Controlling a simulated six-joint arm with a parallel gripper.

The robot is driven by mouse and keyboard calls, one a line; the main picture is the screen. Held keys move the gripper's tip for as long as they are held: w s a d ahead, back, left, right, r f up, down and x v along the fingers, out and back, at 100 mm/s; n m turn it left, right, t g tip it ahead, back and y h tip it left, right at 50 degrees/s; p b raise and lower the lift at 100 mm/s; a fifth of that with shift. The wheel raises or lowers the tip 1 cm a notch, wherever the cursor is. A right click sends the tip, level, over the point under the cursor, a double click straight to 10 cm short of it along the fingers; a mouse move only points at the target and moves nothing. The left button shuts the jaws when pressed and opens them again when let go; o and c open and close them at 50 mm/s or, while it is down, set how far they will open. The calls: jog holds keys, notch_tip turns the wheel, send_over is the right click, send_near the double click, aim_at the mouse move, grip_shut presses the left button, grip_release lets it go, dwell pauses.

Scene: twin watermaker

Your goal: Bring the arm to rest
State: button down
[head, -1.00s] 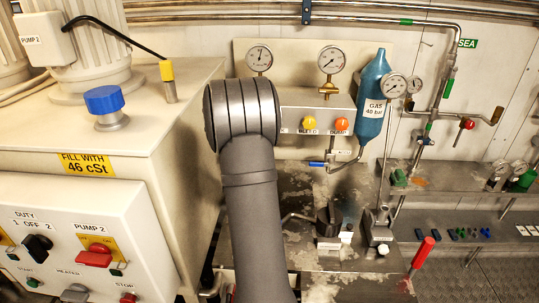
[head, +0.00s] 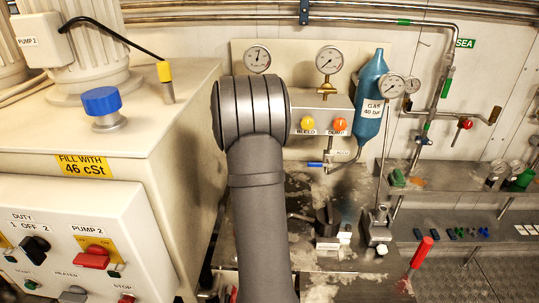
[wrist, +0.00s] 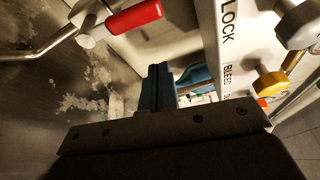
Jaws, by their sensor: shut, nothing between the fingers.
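My arm (head: 258,215) rises through the middle of the head view, and its rounded grey joint (head: 251,107) stands in front of the gauge panel. My gripper is hidden in the head view. In the wrist view my gripper (wrist: 157,75) shows as two dark fingers side by side, shut and empty. The fingers point toward a blue object (wrist: 195,76) behind them, apparently apart from it.
A panel with a yellow knob (wrist: 271,84) is right of the fingers; a red handle (wrist: 135,18) is upper left. The head view shows a pump cabinet (head: 165,130) left, a blue gas bottle (head: 371,105), gauges (head: 330,59) and a red-handled lever (head: 421,252).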

jog(key=v, duration=0.8)
jog(key=shift+w+a+f, duration=0.1)
jog(key=w, duration=0.9)
jog(key=shift+a, duration=0.35)
jog(key=shift+w+d, duration=0.1)
jog(key=shift+w, duration=0.05)
